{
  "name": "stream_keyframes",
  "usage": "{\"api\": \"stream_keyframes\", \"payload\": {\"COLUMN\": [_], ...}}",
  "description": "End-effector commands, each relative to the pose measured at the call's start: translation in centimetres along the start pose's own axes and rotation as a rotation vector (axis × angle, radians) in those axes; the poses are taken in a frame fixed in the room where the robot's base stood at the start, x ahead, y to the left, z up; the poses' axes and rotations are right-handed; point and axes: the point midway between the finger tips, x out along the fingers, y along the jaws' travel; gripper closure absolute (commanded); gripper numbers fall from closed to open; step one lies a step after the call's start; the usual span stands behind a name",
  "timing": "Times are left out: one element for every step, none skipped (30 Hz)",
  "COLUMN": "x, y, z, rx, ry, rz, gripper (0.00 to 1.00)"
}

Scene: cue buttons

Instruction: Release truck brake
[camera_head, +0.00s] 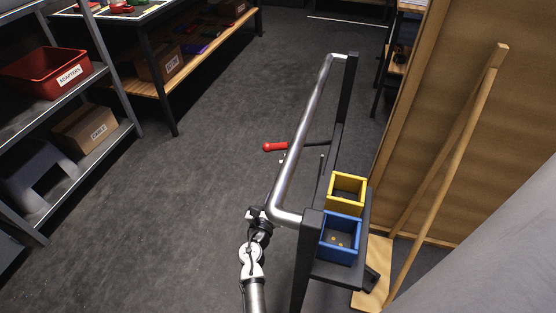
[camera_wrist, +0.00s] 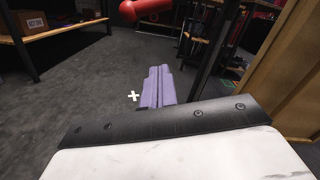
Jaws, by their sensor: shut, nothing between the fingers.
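The truck's metal push handle (camera_head: 303,125) stands upright in the middle of the head view, on dark posts. A brake lever with a red grip (camera_head: 275,147) sticks out to the left past the handle bar. The red grip also shows at the top edge of the wrist view (camera_wrist: 145,8), partly cut off. My gripper (camera_head: 257,213) is beside the handle's near corner, apart from the red grip. In the wrist view its purple fingers (camera_wrist: 158,86) are together with nothing between them. The red grip lies beyond the fingertips.
A yellow bin (camera_head: 347,190) and a blue bin (camera_head: 340,238) sit on the truck. A wooden frame (camera_head: 448,165) leans at the right by a brown panel. Shelves with a red bin (camera_head: 50,72) stand at the left. The floor left of the truck is clear.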

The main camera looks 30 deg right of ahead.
Motion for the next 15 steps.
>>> {"api": "stream_keyframes", "payload": {"x": [0.0,0.0,0.0,0.0,0.1,0.2,0.3,0.5,0.8,1.1,1.6,2.2,2.7,3.3,4.1], "y": [0.0,0.1,0.1,0.1,0.1,0.1,0.1,0.1,0.1,0.1,0.1,0.1,0.0,0.0,0.1], "z": [0.1,0.1,0.1,0.1,0.1,0.1,0.2,0.2,0.2,0.2,0.2,0.2,0.3,0.3,0.3], "rx": [0.002,0.002,0.003,0.003,0.004,0.004,0.005,0.005,0.006,0.006,0.006,0.007,0.007,0.008,0.008], "ry": [-0.001,-0.001,-0.001,-0.002,-0.002,-0.002,-0.002,-0.002,-0.002,-0.002,-0.003,-0.003,-0.003,-0.003,-0.003], "rz": [0.001,0.001,0.001,0.001,0.001,0.001,0.001,0.001,0.000,-0.001,-0.001,0.000,-0.001,-0.001,-0.002], "gripper": [1.00,1.00,1.00,1.00,1.00,1.00,1.00,1.00,1.00,1.00,1.00,1.00,1.00,1.00,1.00]}}
